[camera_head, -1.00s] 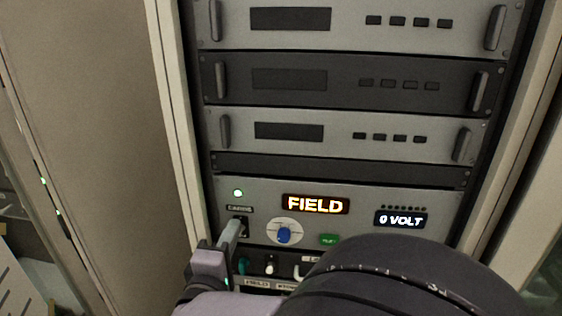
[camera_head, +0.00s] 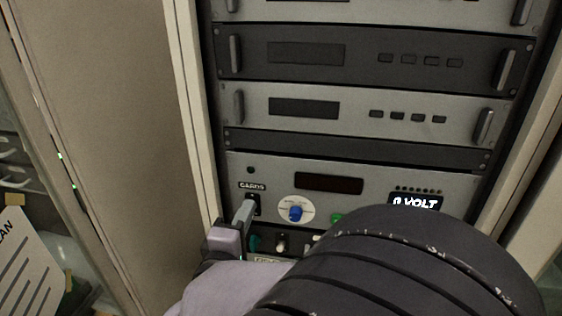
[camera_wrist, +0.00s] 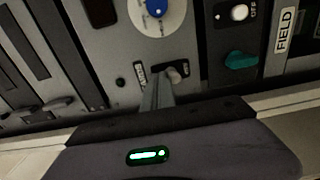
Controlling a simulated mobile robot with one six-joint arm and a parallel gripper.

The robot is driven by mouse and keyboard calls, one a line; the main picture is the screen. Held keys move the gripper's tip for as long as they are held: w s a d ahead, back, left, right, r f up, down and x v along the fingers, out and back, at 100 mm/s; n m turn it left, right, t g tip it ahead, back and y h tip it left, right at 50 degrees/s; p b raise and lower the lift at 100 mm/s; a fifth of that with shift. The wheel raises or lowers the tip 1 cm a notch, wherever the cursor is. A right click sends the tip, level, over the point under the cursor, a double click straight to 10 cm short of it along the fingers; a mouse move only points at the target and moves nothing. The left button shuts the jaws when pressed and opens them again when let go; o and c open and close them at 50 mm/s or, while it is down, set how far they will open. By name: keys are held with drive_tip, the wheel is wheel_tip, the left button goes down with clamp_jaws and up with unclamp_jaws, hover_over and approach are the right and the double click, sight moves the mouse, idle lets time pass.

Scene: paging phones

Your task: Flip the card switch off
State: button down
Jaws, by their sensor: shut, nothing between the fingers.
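The card switch is a small toggle under the CARDS label (camera_head: 252,187) on the lower rack panel. In the wrist view its pale lever (camera_wrist: 173,75) stands out from a dark plate. My gripper (camera_head: 246,208) is shut and empty, its fingertips at the switch and hiding part of it in the head view. In the wrist view the fingertips (camera_wrist: 160,85) are right beside the lever; I cannot tell if they touch. The indicator lamp (camera_head: 249,170) above the label is dark, and so is the wide display (camera_head: 328,184).
A blue knob on a white dial (camera_head: 296,212) is right of the switch. A green button (camera_head: 337,218) and a lit 0 VOLT display (camera_head: 415,203) are farther right. A teal knob (camera_wrist: 241,60) sits below the switch. Rack units with handles are above.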

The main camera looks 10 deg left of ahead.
drive_tip(key=shift+r+p, duration=0.7)
drive_tip(key=shift+p, duration=0.1)
drive_tip(key=s, duration=0.8)
drive_tip(key=w+d+f+m+g+y+b, duration=0.3)
drive_tip(key=w+d+m+g+y+b, duration=0.3)
drive_tip(key=m, duration=0.5)
drive_tip(key=s+d+f+m+g+h+b, duration=0.1)
drive_tip(key=s+d+f+m+g, duration=0.2)
drive_tip(key=s+d, duration=0.5)
drive_tip(key=s+d+f+m+g+h+b, duration=0.1)
drive_tip(key=s+d+f+m+g, duration=0.2)
drive_tip(key=s+d+f+m, duration=0.3)
drive_tip(key=s+d+m, duration=0.1)
drive_tip(key=s+d, duration=0.1)
drive_tip(key=s, duration=0.2)
drive_tip(key=shift+s+d+b, duration=0.25)
drive_tip(key=shift+s+b, duration=0.15)
